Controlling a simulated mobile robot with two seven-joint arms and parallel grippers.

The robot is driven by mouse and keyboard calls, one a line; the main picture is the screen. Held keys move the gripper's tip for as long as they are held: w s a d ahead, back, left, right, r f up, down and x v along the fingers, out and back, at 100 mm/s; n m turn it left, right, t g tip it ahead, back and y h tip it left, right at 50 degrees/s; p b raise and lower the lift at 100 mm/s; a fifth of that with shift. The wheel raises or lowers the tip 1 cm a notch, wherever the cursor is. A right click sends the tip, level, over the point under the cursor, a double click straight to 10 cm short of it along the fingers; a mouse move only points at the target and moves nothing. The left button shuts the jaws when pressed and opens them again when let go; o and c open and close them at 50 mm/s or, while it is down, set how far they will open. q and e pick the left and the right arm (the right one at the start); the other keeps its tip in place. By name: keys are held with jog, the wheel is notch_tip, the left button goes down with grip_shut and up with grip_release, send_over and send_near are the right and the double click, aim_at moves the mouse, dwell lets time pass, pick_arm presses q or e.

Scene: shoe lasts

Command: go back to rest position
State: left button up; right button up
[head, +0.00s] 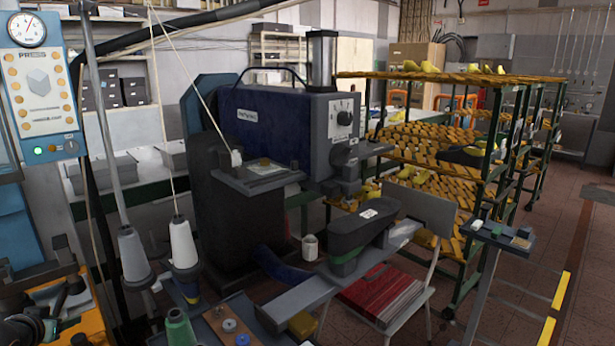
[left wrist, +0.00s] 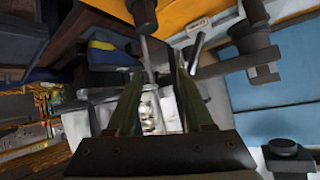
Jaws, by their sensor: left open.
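My left gripper (head: 42,325) is at the bottom left corner of the head view, dark and partly cut off by the frame edge, over the orange bench (head: 88,328). In the left wrist view my left gripper (left wrist: 158,82) shows its two dark green fingers spread apart. No held object can be made out between them; a pale cluttered shape shows behind the gap. My right gripper is not in view.
Thread cones (head: 183,243) stand at the left. A wooden-shelved rack (head: 430,128) is behind right. Reddish floor (head: 560,225) is open at right.

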pick_arm(q)
jog(key=w+a+r+m+t+y, duration=0.1)
jog(key=w+r+m+t+y, duration=0.15)
jog(key=r+m+t, duration=0.5)
jog(key=s+d+f+g+h, duration=0.3)
jog(key=s+d+f, duration=0.1)
jog(key=d+f, duration=0.65)
jog(key=s+d+f+g+h, duration=0.25)
jog(key=s+d+f, duration=0.25)
jog(key=d+f, duration=0.5)
jog(key=s+d+f+n+g+h, duration=0.1)
jog(key=s+d+f, duration=0.4)
jog(key=s+d, duration=0.4)
jog(key=s+d+f+n+g+h, duration=0.1)
jog(key=s+d+f, duration=0.4)
jog(key=s+d, duration=0.5)
jog(key=shift+s+d+n+g+h, duration=0.3)
jog(key=shift+s+n+g+h, duration=0.1)
jog(key=shift+n+h, duration=0.35)
jog(key=shift+f, duration=0.1)
jog(key=shift+c, duration=0.3)
